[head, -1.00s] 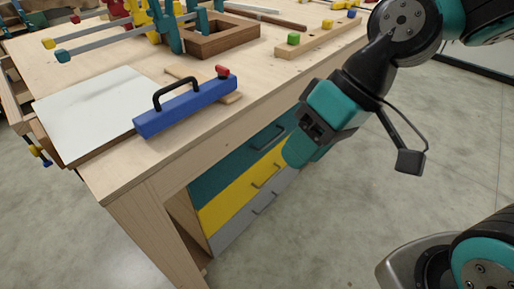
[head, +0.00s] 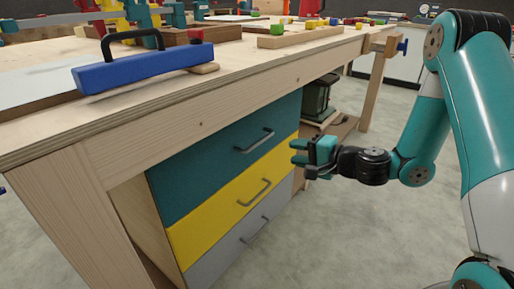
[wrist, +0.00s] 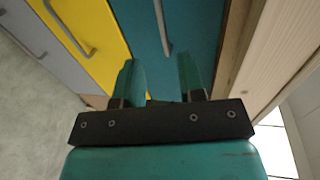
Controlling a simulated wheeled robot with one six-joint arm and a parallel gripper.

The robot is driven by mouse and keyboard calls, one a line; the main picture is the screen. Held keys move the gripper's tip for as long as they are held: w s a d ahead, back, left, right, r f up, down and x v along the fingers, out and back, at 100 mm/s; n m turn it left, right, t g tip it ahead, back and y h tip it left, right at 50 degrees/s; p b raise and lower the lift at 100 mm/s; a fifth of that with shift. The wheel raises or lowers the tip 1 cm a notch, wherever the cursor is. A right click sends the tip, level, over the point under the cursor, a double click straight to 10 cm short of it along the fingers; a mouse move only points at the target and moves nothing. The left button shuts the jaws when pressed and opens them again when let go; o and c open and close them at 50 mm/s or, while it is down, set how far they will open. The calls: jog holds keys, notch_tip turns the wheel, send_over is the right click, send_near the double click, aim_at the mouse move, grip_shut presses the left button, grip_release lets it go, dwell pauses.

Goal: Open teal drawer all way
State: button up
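The teal drawer (head: 222,160) is the top one of three under the workbench, and its front is flush with the yellow one below. Its grey bar handle (head: 256,141) shows on the front. In the wrist view the teal drawer front (wrist: 188,14) lies ahead, with its handle (wrist: 161,25) just beyond the fingers. My gripper (head: 294,152) is to the right of the handle in the head view, apart from it. In the wrist view my gripper (wrist: 160,75) has its two teal fingers apart with nothing between them.
The yellow drawer (head: 215,215) and grey drawer (head: 222,262) sit below, each with a bar handle. The wooden bench top (head: 235,70) overhangs the drawers. A blue tool with a black handle (head: 140,68) lies near its edge. Floor at right is clear.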

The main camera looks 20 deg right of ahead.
aim_at(258, 144)
jog(key=x, duration=1.3)
jog(key=shift+w+a, duration=0.2)
jog(key=shift+w, duration=0.1)
grip_shut()
